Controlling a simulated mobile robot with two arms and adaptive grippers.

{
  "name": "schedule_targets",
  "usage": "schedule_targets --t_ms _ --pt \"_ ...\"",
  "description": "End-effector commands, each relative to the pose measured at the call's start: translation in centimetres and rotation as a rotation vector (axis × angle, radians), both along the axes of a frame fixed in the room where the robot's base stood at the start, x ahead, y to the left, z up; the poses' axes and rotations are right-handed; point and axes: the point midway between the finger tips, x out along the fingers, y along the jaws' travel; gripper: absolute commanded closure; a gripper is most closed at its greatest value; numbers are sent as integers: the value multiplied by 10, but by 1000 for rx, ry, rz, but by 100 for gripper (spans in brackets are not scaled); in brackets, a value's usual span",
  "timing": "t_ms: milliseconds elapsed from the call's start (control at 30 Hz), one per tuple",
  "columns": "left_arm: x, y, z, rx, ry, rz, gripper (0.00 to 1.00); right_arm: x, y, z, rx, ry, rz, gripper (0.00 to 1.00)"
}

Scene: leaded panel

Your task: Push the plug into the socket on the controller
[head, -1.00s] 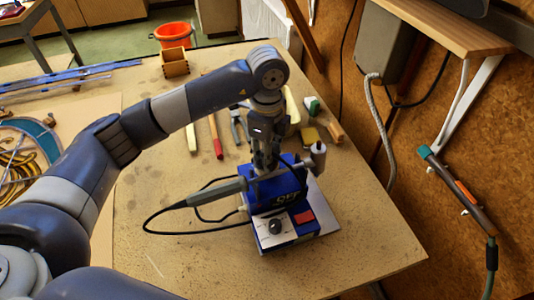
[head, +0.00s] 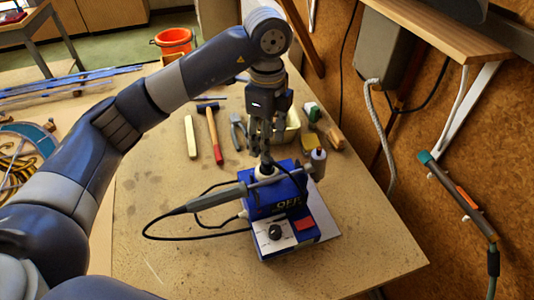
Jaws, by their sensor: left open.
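The controller (head: 262,207) is a blue box with an OFF label, a dark knob and a red switch, standing on the table in the head view. The socket is hidden, and I cannot tell how deep the plug sits. My left gripper (head: 262,153) is open, pointing down just above this piece. Any gap between them is too small to judge. My right gripper is not in view.
A soldering iron (head: 215,198) lies across the controller, its black cable looping left. A holder with a grey cylinder (head: 318,163) stands at the right. A hammer (head: 214,135), pliers (head: 238,131) and small blocks lie behind. The table's front left is clear.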

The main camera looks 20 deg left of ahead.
Motion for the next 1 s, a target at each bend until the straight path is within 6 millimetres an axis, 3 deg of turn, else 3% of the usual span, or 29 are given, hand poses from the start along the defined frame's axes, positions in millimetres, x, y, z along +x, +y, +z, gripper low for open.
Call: schedule_targets --t_ms 100,300,1000 --pt "1 0 22 1 -3 1 51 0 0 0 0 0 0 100" --pt "0 0 39 1 -1 0 51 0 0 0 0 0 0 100" --pt "0 0 42 0 1 -1 51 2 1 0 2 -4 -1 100"
